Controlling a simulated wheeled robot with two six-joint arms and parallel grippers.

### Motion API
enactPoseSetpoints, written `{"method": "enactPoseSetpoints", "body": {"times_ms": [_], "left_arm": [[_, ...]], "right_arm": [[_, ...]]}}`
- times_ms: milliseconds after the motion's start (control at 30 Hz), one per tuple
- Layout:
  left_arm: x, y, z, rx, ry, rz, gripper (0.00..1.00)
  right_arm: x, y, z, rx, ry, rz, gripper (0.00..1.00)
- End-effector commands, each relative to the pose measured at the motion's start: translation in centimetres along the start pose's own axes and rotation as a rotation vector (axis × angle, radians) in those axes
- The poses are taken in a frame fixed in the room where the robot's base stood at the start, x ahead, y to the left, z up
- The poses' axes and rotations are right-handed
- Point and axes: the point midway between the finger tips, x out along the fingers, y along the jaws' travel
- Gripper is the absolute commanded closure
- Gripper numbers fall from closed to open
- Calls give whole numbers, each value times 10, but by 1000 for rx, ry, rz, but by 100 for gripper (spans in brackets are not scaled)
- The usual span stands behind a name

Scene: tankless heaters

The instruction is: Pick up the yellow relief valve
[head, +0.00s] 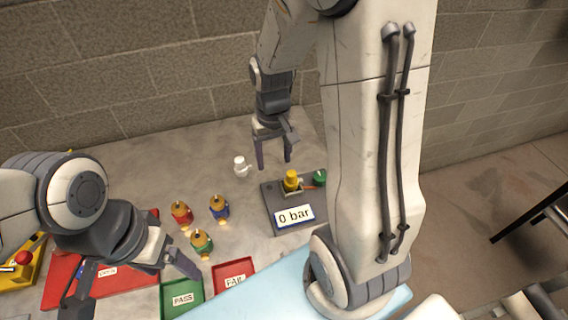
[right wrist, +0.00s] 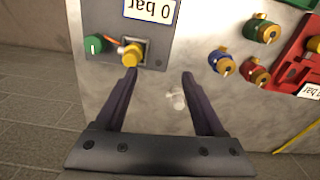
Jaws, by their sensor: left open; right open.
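The yellow relief valve (head: 291,179) stands on the grey test block with the "0 bar" label (head: 294,217). It also shows in the right wrist view (right wrist: 132,55), close to the tip of one finger. My right gripper (head: 274,165) is open and empty, above and behind the valve in the head view. In the right wrist view its two fingers (right wrist: 160,75) are spread, with a white valve (right wrist: 179,98) showing between them further down. My left gripper (head: 130,281) is open at the lower left, over the table near the trays, away from the yellow valve.
Red (head: 181,213), blue (head: 219,206) and green (head: 201,242) valves stand left of the block. The white valve (head: 241,166) stands behind them. A green PASS tray (head: 183,312) and a red FAIL tray (head: 234,264) lie at the front. A green knob (head: 319,177) sits beside the yellow valve.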

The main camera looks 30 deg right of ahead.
Motion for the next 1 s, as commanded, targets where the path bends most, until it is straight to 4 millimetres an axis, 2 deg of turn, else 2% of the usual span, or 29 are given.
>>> {"method": "enactPoseSetpoints", "body": {"times_ms": [33, 100, 233, 500, 767, 1000], "left_arm": [[-8, 1, 0, 0, 0, 0, 19], [-10, 1, 0, 0, 0, 0, 19], [-13, 1, -1, -1, 0, 0, 19], [-17, 1, -1, -1, 0, 0, 19], [-23, 2, -1, -1, 0, 0, 19], [-35, 2, -2, 1, 0, 0, 19]], "right_arm": [[0, 19, -5, 55, -6, 3, 29], [4, 36, -10, 101, -8, 7, 29], [13, 53, -13, 143, -12, 9, 29], [53, 55, -13, 146, -12, 9, 29], [69, 55, -14, 145, -11, 9, 29], [99, 57, -17, 145, -13, 9, 29]]}}
